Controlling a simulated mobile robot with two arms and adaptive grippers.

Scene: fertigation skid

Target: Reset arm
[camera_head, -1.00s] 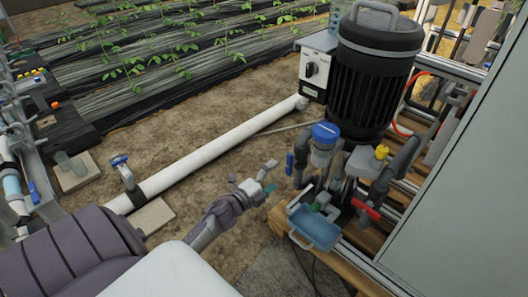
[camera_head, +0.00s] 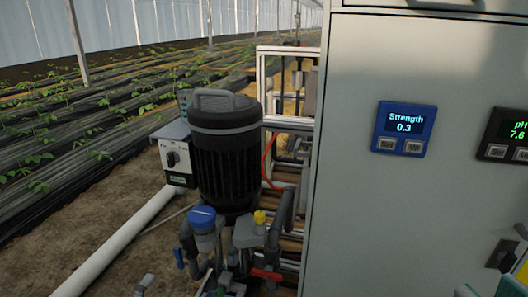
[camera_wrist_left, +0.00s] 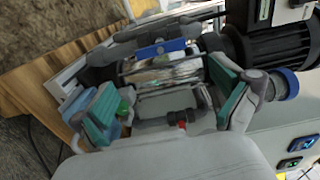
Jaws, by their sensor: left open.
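The tip of my left gripper (camera_head: 145,285) shows at the bottom edge of the head view, left of the pipe fittings. Most of that arm is out of frame. In the left wrist view, the gripper (camera_wrist_left: 168,104) has its two teal-padded fingers spread wide. I see nothing held between them. The fittings show beyond the fingers, with a red handle (camera_wrist_left: 182,125) in the gap.
A black ribbed tank (camera_head: 228,155) stands behind a blue-capped fitting (camera_head: 202,219) and a red-handled valve (camera_head: 266,274). A grey cabinet (camera_head: 350,215) with a Strength 0.3 display (camera_head: 404,129) and a pH display (camera_head: 508,135) fills the right. A white pipe (camera_head: 115,245) crosses the soil.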

